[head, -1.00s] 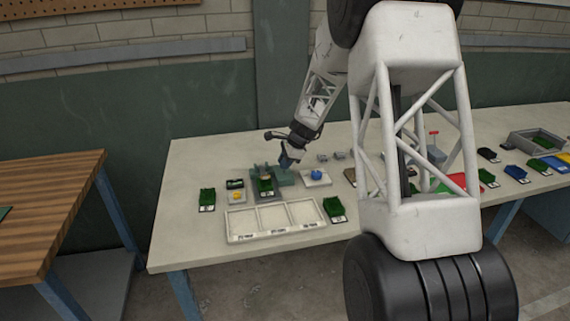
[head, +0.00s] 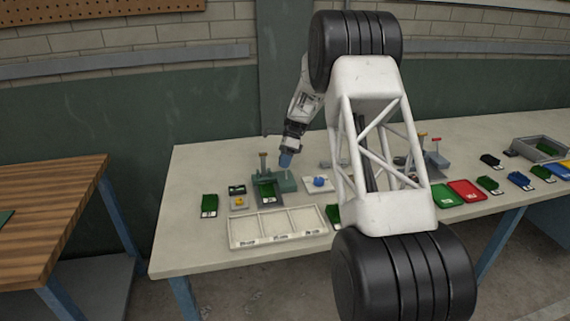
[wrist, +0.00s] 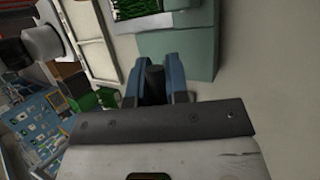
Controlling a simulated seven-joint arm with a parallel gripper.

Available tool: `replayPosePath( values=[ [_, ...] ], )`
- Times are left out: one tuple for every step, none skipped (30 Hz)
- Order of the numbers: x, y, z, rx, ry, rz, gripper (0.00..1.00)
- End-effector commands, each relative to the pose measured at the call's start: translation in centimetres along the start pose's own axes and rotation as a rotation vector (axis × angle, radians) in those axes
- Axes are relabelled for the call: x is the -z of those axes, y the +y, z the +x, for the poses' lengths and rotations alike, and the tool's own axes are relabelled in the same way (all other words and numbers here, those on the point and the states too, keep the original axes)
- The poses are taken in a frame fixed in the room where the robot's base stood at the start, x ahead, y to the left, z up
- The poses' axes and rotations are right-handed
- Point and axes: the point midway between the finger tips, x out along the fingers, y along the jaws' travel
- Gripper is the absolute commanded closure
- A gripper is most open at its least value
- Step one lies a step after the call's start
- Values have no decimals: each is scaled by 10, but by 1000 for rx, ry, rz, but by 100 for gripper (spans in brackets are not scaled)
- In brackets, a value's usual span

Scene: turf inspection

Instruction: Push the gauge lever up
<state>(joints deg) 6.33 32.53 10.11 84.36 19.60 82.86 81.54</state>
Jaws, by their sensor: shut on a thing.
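The gauge (head: 287,181) is a green fixture on the light table, with a thin upright post (head: 262,160) on its left side. A dark green turf sample (head: 267,191) sits at its front. My gripper (head: 286,161) points down just above the right part of the gauge. In the wrist view the gauge's green body (wrist: 180,45) lies just beyond my blue fingers (wrist: 158,84), with the turf sample (wrist: 133,9) at the top edge. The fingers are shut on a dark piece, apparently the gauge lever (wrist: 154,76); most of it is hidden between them.
A white three-part tray (head: 277,228) lies in front of the gauge. A blue lump on a white plate (head: 318,184) stands close on the right, a yellow one (head: 239,201) on the left. Green and red mats (head: 466,190) lie further right.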

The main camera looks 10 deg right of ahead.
Motion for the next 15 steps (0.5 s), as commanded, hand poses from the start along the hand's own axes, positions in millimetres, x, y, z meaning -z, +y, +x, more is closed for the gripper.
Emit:
replayPosePath(
  values=[
    [0, -1, 0, 1, 0, -1, 100],
    [0, -2, 0, 2, 0, -1, 100],
    [0, -3, 0, 2, 0, -1, 100],
    [0, -3, 0, 2, 0, -1, 100],
    [0, -4, 0, 3, -1, -2, 100],
    [0, -5, 0, 3, -1, -2, 100],
    [0, -6, 0, 3, -1, -2, 100],
    [0, -6, 0, 4, -1, -2, 100],
    [0, -7, 0, 4, -1, -2, 100],
    [0, -7, 0, 4, -1, -2, 100],
    [0, -8, 0, 4, -1, -3, 100],
    [0, -8, 0, 4, -1, -3, 100],
    [0, -8, 0, 4, -1, -3, 100],
    [0, -8, 0, 5, -1, -3, 100],
    [0, -9, 0, 5, -1, -3, 100]
  ],
)
